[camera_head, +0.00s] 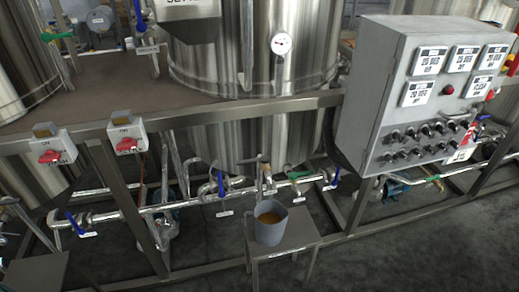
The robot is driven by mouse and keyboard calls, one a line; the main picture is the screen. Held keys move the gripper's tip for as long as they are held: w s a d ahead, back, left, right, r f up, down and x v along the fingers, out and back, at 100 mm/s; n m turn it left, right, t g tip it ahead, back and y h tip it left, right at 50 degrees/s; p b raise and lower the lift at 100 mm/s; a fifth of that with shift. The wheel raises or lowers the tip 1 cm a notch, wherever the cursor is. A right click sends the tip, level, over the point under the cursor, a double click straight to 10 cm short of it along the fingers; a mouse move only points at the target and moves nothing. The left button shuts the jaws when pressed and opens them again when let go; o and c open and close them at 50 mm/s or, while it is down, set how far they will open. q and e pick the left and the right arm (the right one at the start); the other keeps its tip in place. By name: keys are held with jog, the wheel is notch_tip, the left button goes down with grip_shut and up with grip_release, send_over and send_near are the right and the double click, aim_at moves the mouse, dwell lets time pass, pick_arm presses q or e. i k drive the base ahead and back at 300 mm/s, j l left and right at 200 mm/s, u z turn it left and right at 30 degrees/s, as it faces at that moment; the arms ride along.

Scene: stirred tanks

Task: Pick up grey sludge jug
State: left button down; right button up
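The grey sludge jug (268,226) stands upright on a small metal stand (305,228) at the lower middle of the head view. It is open at the top and holds a brownish liquid or sludge. A tap with a pipe is just above and behind the jug. Neither of my grippers shows in this view, so I cannot see how they stand relative to the jug.
A grey control box (385,95) with knobs hangs on the frame at right. A steel tank (225,75) rises behind. Pipes with blue-handled valves (75,222) run low across the frame. Dark floor lies around the stand. Another dark flat surface (35,272) is at lower left.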

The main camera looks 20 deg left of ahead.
aim_at(271, 216)
jog(key=i+l, duration=0.2)
jog(key=l, duration=0.2)
jog(key=i+l, duration=0.2)
jog(key=l, duration=0.15)
jog(key=i+l, duration=0.25)
jog(key=l, duration=0.15)
jog(key=i+l, duration=0.2)
jog(key=l, duration=0.15)
jog(key=u, duration=1.2)
